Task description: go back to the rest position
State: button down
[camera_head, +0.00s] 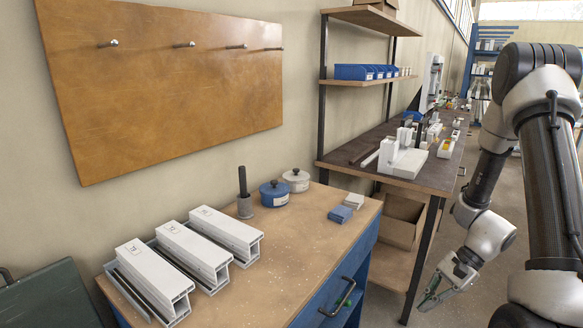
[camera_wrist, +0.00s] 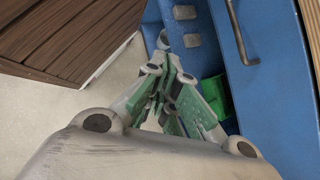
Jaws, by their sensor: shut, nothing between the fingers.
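My gripper (camera_head: 431,299) is at the lower right in the head view, in front of the benches and apart from them, pointing down and to the left. In the wrist view my gripper (camera_wrist: 168,112) shows its grey links and green finger pads drawn together. It is shut and holds nothing. My arm rises along the right side of the head view.
A wooden-topped blue bench (camera_head: 311,249) bears white profiles (camera_head: 204,240) in clamps, a blue pot (camera_head: 274,193), a white pot (camera_head: 296,180) and a grey cup (camera_head: 245,207). A second bench (camera_head: 444,176) stands behind. Open floor (camera_head: 390,305) lies around my gripper.

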jog(key=s+d+r+n+t+h, duration=0.1)
jog(key=s+r+n, duration=0.3)
jog(key=r, duration=0.6)
jog(key=s+r+n+t+h, duration=0.3)
jog(key=s+r+n+h, duration=0.1)
jog(key=r, duration=0.7)
jog(key=s+d+r+n+t+h, duration=0.1)
jog(key=s+r+n+t+h, duration=0.1)
jog(key=r, duration=0.9)
jog(key=shift+s+d+n+t+h, duration=0.3)
jog(key=shift+s+n+h, duration=0.3)
jog(key=shift+s+n, duration=0.4)
jog(key=shift+w+r, duration=0.1)
